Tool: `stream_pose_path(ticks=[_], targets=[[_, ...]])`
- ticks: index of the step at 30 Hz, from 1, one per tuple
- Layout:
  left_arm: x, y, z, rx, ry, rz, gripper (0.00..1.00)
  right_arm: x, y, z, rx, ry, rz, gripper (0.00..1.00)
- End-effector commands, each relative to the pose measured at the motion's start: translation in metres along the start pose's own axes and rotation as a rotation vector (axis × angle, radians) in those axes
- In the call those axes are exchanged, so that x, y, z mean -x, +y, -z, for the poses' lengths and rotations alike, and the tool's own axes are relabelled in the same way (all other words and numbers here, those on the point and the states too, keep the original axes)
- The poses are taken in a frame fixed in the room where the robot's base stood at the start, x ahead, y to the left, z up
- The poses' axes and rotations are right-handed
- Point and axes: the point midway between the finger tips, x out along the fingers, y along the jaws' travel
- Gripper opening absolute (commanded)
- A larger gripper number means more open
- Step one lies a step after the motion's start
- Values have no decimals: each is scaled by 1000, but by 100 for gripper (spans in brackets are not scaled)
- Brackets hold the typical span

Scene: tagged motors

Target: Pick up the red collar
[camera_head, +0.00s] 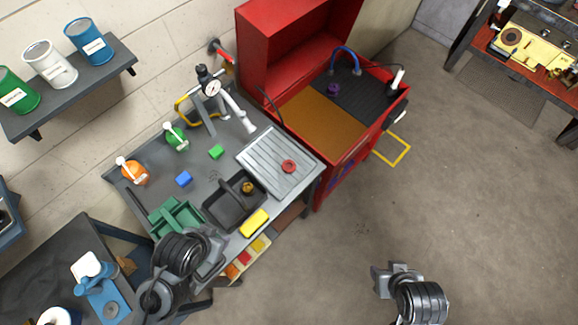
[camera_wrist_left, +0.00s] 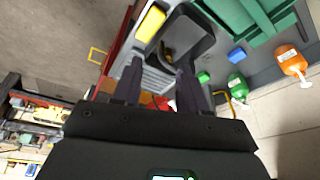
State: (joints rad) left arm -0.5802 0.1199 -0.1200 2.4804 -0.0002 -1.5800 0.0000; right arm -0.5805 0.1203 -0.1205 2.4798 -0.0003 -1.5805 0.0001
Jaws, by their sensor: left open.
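The red collar (camera_head: 289,166) is a small ring lying flat on the grey ribbed tray (camera_head: 262,150) at the right end of the workbench. My left gripper (camera_head: 215,252) is over the bench's front left edge, well apart from the collar. In the left wrist view its two dark fingers (camera_wrist_left: 158,88) are spread with nothing held between them. The ribbed tray shows partly between and behind them (camera_wrist_left: 152,78); I cannot make out the collar there. My right gripper (camera_head: 380,280) is over bare floor at the lower right, far from the bench; its jaws are unclear.
A gauge stand (camera_head: 208,92) rises at the back. An open red chest (camera_head: 318,185) adjoins the bench's right side.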

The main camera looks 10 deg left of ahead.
Motion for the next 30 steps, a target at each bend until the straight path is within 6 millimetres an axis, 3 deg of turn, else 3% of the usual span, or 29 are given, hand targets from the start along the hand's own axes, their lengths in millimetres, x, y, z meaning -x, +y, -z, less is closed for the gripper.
stream_pose_path(ticks=[12,22,30], targets=[[0,0,0,0,0,0,43,0,0,0,0,0,0,43],[0,0,0,0,0,0,92,0,0,0,0,0,0,43],[0,0,0,2,-1,0,92,0,0,0,0,1,-1,43]])
